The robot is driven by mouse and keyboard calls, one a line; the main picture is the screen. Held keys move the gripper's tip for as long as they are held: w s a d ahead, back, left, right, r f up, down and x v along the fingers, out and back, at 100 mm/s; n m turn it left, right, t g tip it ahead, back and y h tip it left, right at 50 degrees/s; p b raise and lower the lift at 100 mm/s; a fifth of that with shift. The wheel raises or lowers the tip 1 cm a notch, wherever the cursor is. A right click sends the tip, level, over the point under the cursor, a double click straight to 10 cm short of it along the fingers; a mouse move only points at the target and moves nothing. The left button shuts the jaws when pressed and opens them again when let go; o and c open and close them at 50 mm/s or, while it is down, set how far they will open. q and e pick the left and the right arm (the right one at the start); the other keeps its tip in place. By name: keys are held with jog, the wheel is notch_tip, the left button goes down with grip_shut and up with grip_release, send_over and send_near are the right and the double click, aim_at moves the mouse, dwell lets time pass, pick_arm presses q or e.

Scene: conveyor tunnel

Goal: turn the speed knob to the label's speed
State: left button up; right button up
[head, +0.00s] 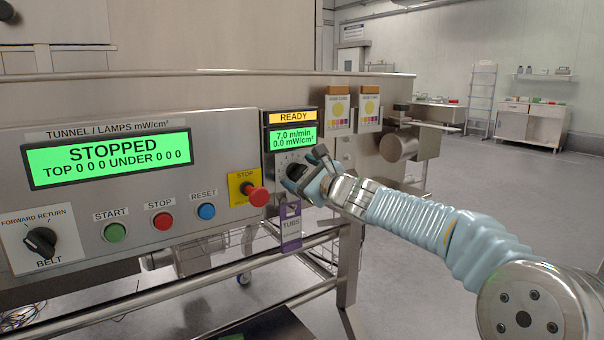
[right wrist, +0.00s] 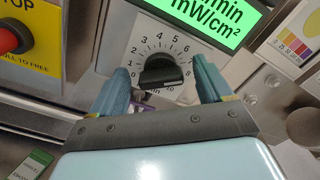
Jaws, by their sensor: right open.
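The black speed knob (right wrist: 160,72) sits on a white dial plate with a numbered scale. Its bar lies roughly level in the right wrist view; which number it points to I cannot tell. My right gripper (right wrist: 164,84) is open, with one blue finger on each side of the knob; contact is not clear. In the head view the right gripper (head: 303,176) partly hides the knob. The green speed display (head: 293,137) above reads 7.0 m/min and 0.0 mW/cm². A purple tag (head: 291,230) reading TUBS hangs below; its small print is unreadable. My left gripper is not in view.
A red stop button (head: 257,196) on a yellow plate stands close left of the knob. Start, stop and reset buttons and a belt switch (head: 40,241) lie further left. The large display (head: 107,158) reads STOPPED. Two cards (head: 338,111) are at upper right.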

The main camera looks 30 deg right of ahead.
jog(key=c, duration=1)
jog(key=shift+f+b, duration=0.15)
jog(key=shift+b, duration=0.15)
jog(key=shift+c, duration=0.2)
jog(key=n+b, duration=0.1)
jog(key=n, duration=0.1)
jog(key=n+b, duration=0.1)
jog(key=b, duration=0.1)
jog(key=shift+a+f+n, duration=0.15)
jog(key=shift+f+n, duration=0.05)
jog(key=shift+n, duration=0.2)
jog(key=shift+r+n+b, duration=0.15)
jog(key=shift+n+b, duration=0.2)
jog(key=shift+n, duration=0.55)
jog(key=o, duration=1)
jog(key=shift+o, duration=0.2)
